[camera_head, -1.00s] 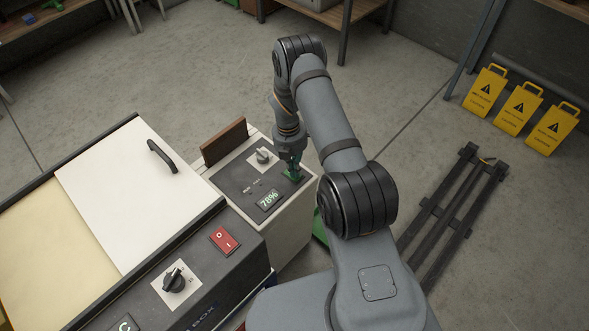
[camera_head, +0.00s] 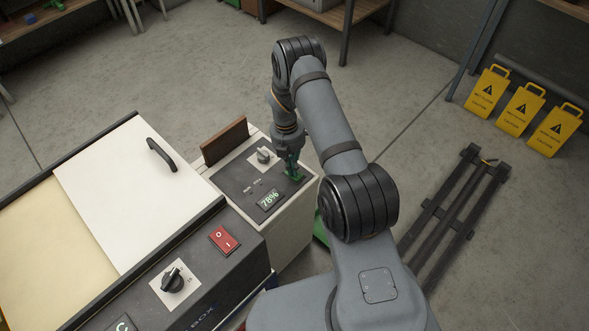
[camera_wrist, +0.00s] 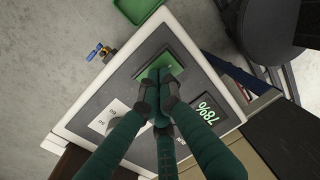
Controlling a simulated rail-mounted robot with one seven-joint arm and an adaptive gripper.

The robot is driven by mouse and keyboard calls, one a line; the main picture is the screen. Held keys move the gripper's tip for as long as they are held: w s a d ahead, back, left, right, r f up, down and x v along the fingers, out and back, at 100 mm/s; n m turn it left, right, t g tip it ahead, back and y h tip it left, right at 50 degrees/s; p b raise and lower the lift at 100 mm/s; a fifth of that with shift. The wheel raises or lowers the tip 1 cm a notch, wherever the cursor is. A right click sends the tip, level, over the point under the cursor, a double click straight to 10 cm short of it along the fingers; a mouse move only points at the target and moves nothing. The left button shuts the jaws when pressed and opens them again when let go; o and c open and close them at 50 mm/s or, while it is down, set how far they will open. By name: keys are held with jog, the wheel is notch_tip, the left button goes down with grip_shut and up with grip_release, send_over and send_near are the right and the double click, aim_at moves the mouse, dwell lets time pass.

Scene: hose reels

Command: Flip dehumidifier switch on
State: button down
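The dehumidifier (camera_head: 290,222) is a white box with a dark top panel, which carries a lit 78% display (camera_head: 269,200) and a knob (camera_head: 264,156). Its green switch (camera_head: 296,177) is at the panel's right corner. The switch (camera_wrist: 176,66) also shows in the wrist view, partly covered by my fingertips. My gripper (camera_head: 290,170) points down at the switch. In the wrist view my gripper's dark green fingers (camera_wrist: 160,92) come together at the tips, shut with nothing visible between them. The tips overlap the switch's near edge; I cannot tell whether they touch it.
A larger dark-and-white machine (camera_head: 68,312) with a red rocker switch (camera_head: 224,240) and a knob stands close at left. A brown board (camera_head: 224,141) rises behind the dehumidifier. Yellow caution signs (camera_head: 520,110) and a black frame (camera_head: 455,215) are at right.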

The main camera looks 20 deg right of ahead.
notch_tip(320, 180, up, 14)
jog(key=w+p, duration=0.1)
jog(key=p, duration=0.1)
jog(key=shift+w+a, duration=0.25)
jog(key=shift+a, duration=0.15)
jog(key=shift+s+d+r+p, duration=0.25)
jog(key=shift+s+d+p, duration=0.25)
jog(key=shift+p, duration=0.5)
jog(key=f, duration=0.4)
jog(key=s+f, duration=0.1)
jog(key=f, duration=0.4)
jog(key=f+p, duration=0.1)
jog(key=f, duration=0.4)
jog(key=shift+s+d, duration=0.3)
jog(key=shift+d, duration=0.05)
